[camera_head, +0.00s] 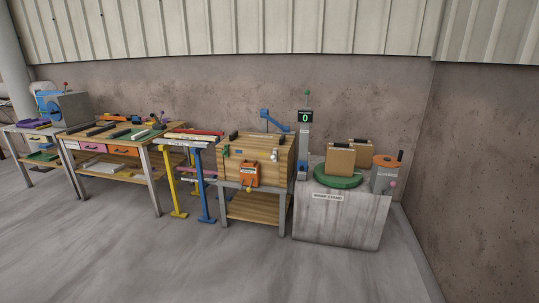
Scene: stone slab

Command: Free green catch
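A wooden chest (264,164) stands on a bench with grey legs, right of the picture's middle. A small green piece (226,152) sits at the left of its front face and looks like the green catch. It is too small to tell whether it is fastened. An orange box (249,174) is on the lower front of the chest, and a small pale fitting (274,156) is at the front right. Neither of my grippers is in view.
Right of the chest, a stone block (342,218) bears a green disc (338,181) with tan cases (341,159). A post display (305,116) reads 0. Left are yellow (173,185) and blue (203,190) stands and a workbench (158,185). The front floor is clear.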

